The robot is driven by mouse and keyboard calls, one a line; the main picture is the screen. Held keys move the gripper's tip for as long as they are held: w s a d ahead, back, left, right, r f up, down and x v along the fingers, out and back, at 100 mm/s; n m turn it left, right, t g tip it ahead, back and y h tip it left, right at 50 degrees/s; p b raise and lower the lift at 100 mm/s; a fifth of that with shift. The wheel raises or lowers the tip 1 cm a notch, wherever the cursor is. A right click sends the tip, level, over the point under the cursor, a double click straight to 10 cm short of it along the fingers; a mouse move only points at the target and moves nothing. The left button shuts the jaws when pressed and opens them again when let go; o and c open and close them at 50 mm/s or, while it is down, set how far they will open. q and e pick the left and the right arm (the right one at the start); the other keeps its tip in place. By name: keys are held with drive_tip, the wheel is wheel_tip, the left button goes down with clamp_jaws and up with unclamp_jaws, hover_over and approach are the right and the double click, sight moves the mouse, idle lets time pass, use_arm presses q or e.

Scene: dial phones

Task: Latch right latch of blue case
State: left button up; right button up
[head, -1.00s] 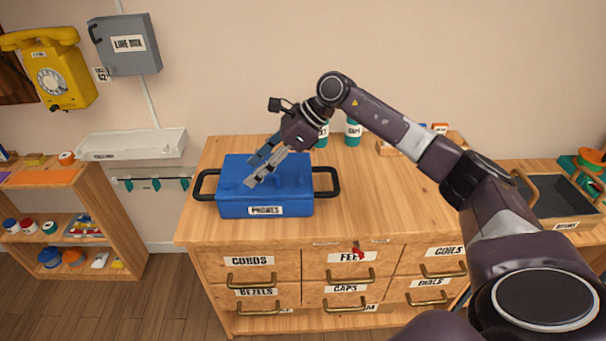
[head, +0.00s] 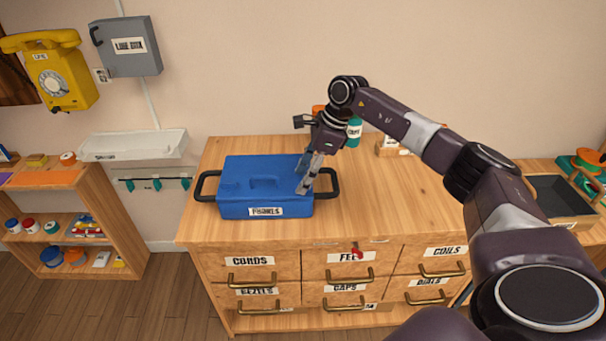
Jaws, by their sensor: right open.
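The blue case (head: 245,190) sits on the wooden cabinet top, lid down, with a white label on its front and a black handle at each end. My right gripper (head: 304,190) is open and points down at the right end of the case, over the lid's right edge by the black right handle (head: 331,185). Its fingers cover part of that edge. The right latch cannot be made out, and I cannot tell whether the fingers touch the case. My left gripper is not in view.
The wooden cabinet top (head: 400,205) is clear to the right of the case. A teal-green jar (head: 354,131) and a small wooden box (head: 392,147) stand at the back. A yellow dial phone (head: 52,72) hangs on the left wall.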

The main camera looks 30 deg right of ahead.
drive_tip(key=c, duration=1.2)
drive_tip(key=shift+o, duration=0.2)
